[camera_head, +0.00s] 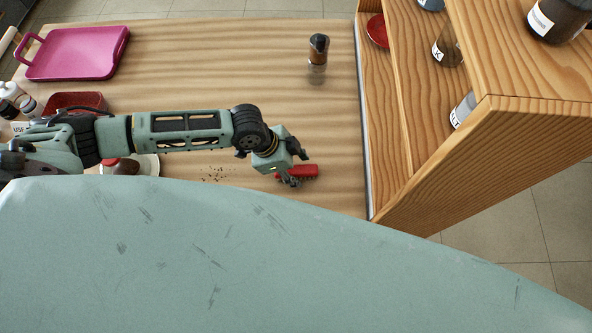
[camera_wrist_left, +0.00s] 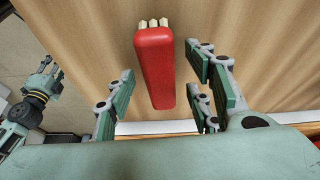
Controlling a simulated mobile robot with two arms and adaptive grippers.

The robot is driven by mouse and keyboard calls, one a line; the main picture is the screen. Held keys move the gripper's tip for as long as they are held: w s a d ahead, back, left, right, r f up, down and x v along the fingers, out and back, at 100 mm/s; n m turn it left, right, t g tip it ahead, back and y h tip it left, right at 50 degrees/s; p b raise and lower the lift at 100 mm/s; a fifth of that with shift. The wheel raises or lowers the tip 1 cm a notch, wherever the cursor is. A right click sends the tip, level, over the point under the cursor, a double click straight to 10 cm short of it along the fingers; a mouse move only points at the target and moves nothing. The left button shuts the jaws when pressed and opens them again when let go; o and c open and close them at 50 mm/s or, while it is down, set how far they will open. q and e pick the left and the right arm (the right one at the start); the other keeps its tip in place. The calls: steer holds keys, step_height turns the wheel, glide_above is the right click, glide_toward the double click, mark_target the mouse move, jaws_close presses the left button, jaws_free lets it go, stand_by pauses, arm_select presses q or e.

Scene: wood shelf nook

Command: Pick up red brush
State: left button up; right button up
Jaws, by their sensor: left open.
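The red brush (camera_head: 303,170) lies on the wooden table, right of some dark crumbs, and is partly covered by my left gripper (camera_head: 288,177) in the head view. In the left wrist view the red brush (camera_wrist_left: 157,68) shows its red handle lengthwise between the fingers, with pale bristle tufts at its far end.
A wooden shelf (camera_head: 480,150) with jars stands right of the brush. A pepper mill (camera_head: 318,52) stands at the back, a pink tray (camera_head: 78,52) at the back left. A dark red container (camera_head: 75,103) and a bottle (camera_head: 14,98) are at the left. The table's middle back is clear.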

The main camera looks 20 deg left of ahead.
mark_target(303, 172)
arm_select(q)
steer(key=shift+f, duration=0.2)
stand_by(0.4)
jaws_close()
stand_by(0.4)
steer(key=shift+r, duration=0.5)
steer(key=r, duration=0.2)
steer(key=r+b, duration=0.1)
steer(key=r, duration=0.1)
steer(key=shift+s+d, duration=0.3)
steer(key=shift+d, duration=0.05)
steer(key=s+d+r+b, duration=0.1)
steer(key=s+d+r, duration=0.5)
steer(key=s+d, duration=0.1)
steer(key=shift+s+d+r, duration=0.3)
steer(key=shift+d, duration=0.05)
